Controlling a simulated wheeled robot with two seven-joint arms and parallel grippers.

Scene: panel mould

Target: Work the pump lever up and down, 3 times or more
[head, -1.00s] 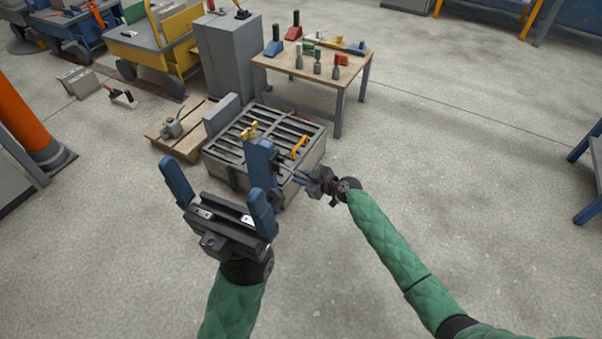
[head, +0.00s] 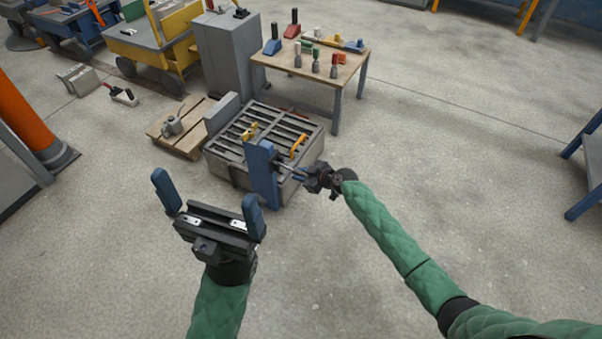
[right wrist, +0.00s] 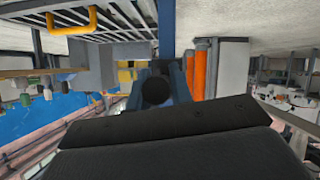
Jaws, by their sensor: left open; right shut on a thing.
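A blue upright pump body (head: 262,175) stands at the near side of the grey panel mould (head: 225,165). My right gripper (head: 293,174) is beside it, on its right, shut on a small part that I take to be the pump lever. In the right wrist view a dark round end (right wrist: 155,91) shows between the fingers, in front of the blue post. The rest of the lever is hidden by my gripper, so its angle is hard to tell. My left gripper (head: 207,192) is open and empty, in front of the mould and nearer to me.
An orange handle (head: 298,145) and a yellow clamp (head: 249,132) sit on the mould's slatted top. A wooden table (head: 320,72) with tools stands behind. A pallet (head: 180,140) with a grey can is at left.

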